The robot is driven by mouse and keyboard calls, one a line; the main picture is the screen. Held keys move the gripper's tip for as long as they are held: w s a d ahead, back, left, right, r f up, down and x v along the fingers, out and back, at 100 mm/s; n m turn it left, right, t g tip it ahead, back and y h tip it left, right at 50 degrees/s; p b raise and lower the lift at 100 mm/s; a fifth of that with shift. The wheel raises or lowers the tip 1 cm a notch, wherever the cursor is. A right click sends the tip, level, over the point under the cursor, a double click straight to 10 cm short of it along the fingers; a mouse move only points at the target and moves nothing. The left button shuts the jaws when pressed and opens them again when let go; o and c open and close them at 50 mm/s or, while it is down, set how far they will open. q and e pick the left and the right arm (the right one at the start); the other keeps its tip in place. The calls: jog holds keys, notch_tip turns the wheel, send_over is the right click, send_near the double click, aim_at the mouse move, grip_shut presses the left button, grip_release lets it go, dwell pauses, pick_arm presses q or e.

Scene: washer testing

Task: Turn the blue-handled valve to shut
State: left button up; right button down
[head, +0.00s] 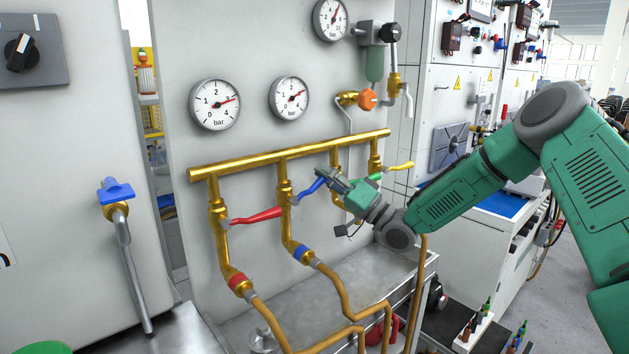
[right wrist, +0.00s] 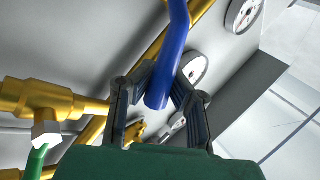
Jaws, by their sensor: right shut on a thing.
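The blue valve handle (head: 311,187) juts up and to the right from its brass valve on the second drop of the brass manifold (head: 300,152). My right gripper (head: 326,180) is at the free end of this handle in the head view. In the right wrist view the blue handle (right wrist: 165,80) comes down between the two dark fingers of my right gripper (right wrist: 160,95), which is shut on its end. The gripper hides part of the green handle (head: 374,177) behind it. My left gripper is not in view.
A red handle (head: 258,215) lies to the left of the blue one, and a yellow handle (head: 399,166) to the right. Pressure gauges (head: 215,104) hang above the manifold. A blue tap (head: 116,191) is at the far left. A metal basin (head: 330,290) lies below.

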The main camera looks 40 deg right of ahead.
notch_tip(320, 180, down, 6)
jog(key=d+m+t+h+b, duration=0.1)
jog(key=m+t+h+b, duration=0.2)
jog(key=m+h+b, duration=0.4)
jog(key=shift+s+d+f+m+t+h, duration=0.25)
jog(key=shift+m+h, duration=0.45)
jog(key=shift+m, duration=2)
jog(key=c, duration=1.7)
grip_release()
jog(key=o, duration=0.3)
jog(key=shift+s+d+r, duration=0.1)
jog(key=shift+s+r, duration=0.1)
jog(key=shift+w+r, duration=0.1)
